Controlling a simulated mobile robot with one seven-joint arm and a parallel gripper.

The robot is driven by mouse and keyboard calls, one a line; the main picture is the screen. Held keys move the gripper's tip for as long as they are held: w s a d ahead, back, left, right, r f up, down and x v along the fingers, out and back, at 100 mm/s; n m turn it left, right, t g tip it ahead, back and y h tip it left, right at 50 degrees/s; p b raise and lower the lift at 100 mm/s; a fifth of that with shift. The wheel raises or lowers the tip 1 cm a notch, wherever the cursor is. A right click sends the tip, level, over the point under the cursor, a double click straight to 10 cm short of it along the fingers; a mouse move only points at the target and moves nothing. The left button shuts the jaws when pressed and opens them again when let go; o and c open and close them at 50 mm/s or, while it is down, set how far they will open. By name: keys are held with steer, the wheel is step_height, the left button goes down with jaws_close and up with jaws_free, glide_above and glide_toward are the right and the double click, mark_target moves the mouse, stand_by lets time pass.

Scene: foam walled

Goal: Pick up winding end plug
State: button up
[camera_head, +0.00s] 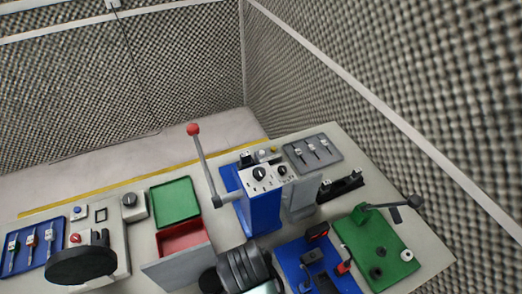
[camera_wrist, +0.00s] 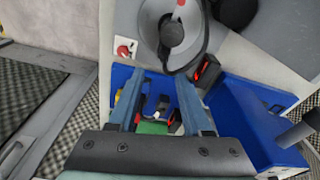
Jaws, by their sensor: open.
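My gripper (camera_wrist: 160,78) is open in the wrist view, its two blue-grey fingers reaching over a blue surface. Small black parts (camera_wrist: 160,103) with a pale spot show between the fingers, apparently below them. I see nothing clearly held. I cannot tell which part is the winding end plug. In the head view, a green mat (camera_head: 361,236) at the right holds a small white cylinder (camera_head: 406,255), a dark ring (camera_head: 377,272) and a green crank device (camera_head: 361,213). My dark wrist hides part of the table at the bottom centre, and the fingertips are not clear there.
A blue mat (camera_head: 291,251) with black and red parts lies left of the green mat. A tall blue machine (camera_head: 258,210) with a red-knobbed lever (camera_head: 193,130) stands mid-table. A red open bin (camera_head: 182,238) is left of it. Foam walls (camera_head: 400,60) rise behind.

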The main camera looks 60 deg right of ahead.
steer(key=shift+f, duration=0.45)
steer(key=shift+s+d+f+p, duration=0.1)
steer(key=shift+d+f+p, duration=0.2)
steer(key=shift+f, duration=0.35)
steer(key=f, duration=0.2)
steer(key=f+p, duration=0.1)
steer(key=shift+w+d+f, duration=0.15)
steer(key=shift+w+d, duration=0.1)
steer(key=shift+w, duration=0.05)
steer(key=shift+s+f, duration=0.1)
steer(key=shift+f, duration=0.35)
jaws_close()
